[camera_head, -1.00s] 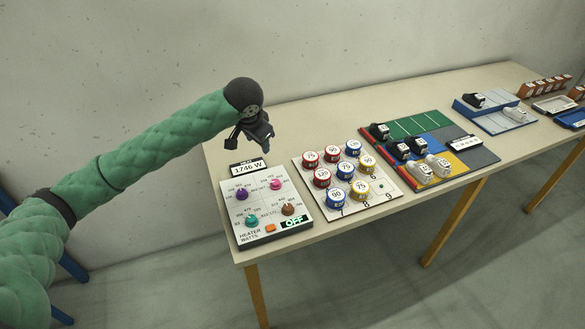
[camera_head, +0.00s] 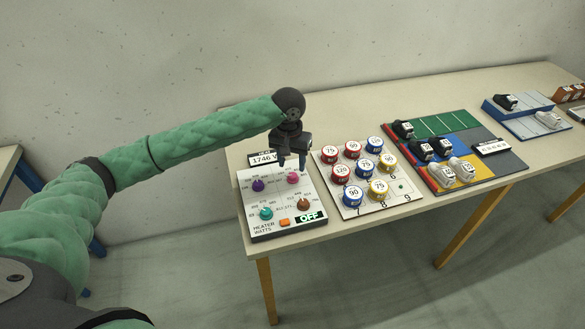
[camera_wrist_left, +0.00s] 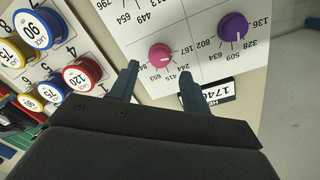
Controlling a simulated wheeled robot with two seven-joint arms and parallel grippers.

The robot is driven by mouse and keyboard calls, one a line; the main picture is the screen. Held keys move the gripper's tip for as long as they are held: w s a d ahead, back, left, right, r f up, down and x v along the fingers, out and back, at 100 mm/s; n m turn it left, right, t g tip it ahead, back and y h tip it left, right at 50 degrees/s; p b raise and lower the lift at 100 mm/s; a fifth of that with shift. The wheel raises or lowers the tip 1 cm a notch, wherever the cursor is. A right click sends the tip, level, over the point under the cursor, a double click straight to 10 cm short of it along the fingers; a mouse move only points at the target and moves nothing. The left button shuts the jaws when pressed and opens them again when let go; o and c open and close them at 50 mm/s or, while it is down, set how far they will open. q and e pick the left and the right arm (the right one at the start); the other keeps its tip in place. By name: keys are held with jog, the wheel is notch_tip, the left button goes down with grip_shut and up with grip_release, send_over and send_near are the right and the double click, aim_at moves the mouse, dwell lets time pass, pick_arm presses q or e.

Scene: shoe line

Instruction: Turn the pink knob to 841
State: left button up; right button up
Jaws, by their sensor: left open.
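The pink knob (camera_head: 293,178) is on the white heater panel (camera_head: 246,205), at its back right. It also shows in the left wrist view (camera_wrist_left: 160,54), with printed numbers around it. My left gripper (camera_head: 292,165) points down just above and behind the pink knob. In the left wrist view its two fingertips (camera_wrist_left: 158,70) are apart, with the knob slightly beyond the gap between them and nothing held. Contact with the knob does not show. The number at the knob's pointer is too small to read surely. My right gripper is out of view.
A purple knob (camera_head: 258,185), a teal knob (camera_head: 266,213) and a brown knob (camera_head: 303,204) share the panel. A display (camera_head: 263,158) behind it starts with 1746, and a sign (camera_head: 311,217) reads OFF. Labelled tins (camera_head: 354,196) stand on a board to the right.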

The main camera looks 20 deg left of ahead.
aim_at(292, 175)
pick_arm(q)
jog(key=shift+d+f+p, duration=0.1)
jog(key=shift+f+p, duration=0.25)
jog(key=shift+f, duration=1.55)
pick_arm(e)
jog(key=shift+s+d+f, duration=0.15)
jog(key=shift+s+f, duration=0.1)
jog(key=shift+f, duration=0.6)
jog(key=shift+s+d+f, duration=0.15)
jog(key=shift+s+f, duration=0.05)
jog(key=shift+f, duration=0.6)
pick_arm(q)
jog(key=shift+c, duration=0.2)
jog(key=c, duration=1)
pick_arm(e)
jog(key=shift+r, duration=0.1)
